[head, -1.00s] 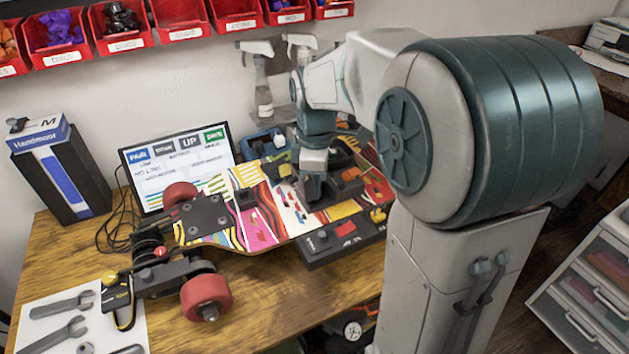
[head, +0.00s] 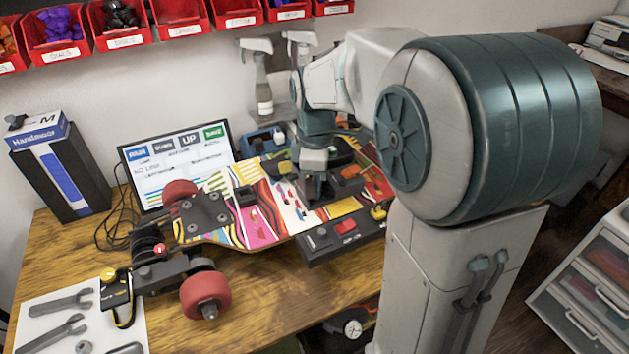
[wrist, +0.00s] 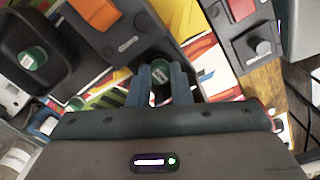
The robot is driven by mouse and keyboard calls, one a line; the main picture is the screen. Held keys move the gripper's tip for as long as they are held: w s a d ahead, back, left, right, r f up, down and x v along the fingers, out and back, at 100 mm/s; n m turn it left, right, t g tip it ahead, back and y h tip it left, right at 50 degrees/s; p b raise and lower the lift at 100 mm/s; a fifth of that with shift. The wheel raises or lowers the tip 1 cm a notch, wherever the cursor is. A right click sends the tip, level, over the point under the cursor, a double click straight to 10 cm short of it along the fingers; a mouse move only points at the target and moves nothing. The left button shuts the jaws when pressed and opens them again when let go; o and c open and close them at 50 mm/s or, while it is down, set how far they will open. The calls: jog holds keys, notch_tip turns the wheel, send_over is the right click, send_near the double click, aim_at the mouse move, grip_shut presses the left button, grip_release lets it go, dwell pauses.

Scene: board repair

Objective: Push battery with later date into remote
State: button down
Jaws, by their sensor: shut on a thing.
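My gripper (wrist: 165,85) points down over the patterned skateboard deck (head: 262,222), with its blue-grey fingers shut on a small green battery (wrist: 160,70). Only the battery's end shows between the fingers, and no date can be read on it. A second green battery (wrist: 33,57) rests in a dark, rounded tray at the left of the wrist view. A dark unit with an orange part (wrist: 98,12) lies just beyond the fingers. A dark box with a red button and a knob (wrist: 263,47) is to the right. I cannot tell which unit is the remote. In the head view my gripper (head: 316,190) hides the battery.
A monitor (head: 175,165) stands behind the deck. Spray bottles (head: 263,90) and a blue item (head: 265,140) are at the back. The deck's red wheel (head: 205,294) and truck stand at the front left. Bare wood (head: 255,300) is free in front.

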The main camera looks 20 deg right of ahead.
jog(key=shift+f, duration=0.1)
jog(key=c, duration=1)
grip_release()
jog(key=shift+o, duration=0.2)
jog(key=shift+r, duration=0.2)
jog(key=shift+r+p, duration=1.25)
jog(key=shift+p, duration=0.05)
jog(key=shift+r, duration=0.2)
notch_tip(320, 180, up, 6)
jog(key=p, duration=0.5)
jog(key=shift+f, duration=0.1)
